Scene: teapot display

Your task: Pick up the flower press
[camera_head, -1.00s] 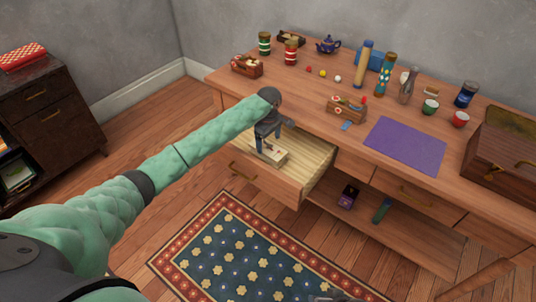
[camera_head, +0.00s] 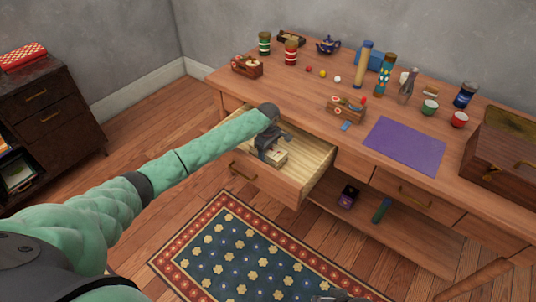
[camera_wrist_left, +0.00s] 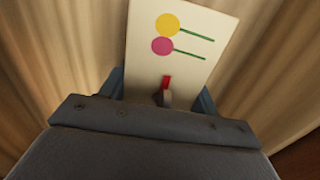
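The flower press (camera_head: 281,159) is a pale board lying in the open drawer of the desk. In the left wrist view its face (camera_wrist_left: 190,62) shows a yellow and a pink disc with green stems, and a small red and grey piece lower down. My left gripper (camera_head: 268,158) is down in the drawer at the press. Its fingers (camera_wrist_left: 162,98) are spread, one along each side of the press; whether they touch it I cannot tell. A dark piece at the bottom edge of the head view may be my right gripper (camera_head: 335,298), mostly cut off.
The open drawer (camera_head: 266,186) has walls close around my left gripper. A patterned rug (camera_head: 245,260) lies in front.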

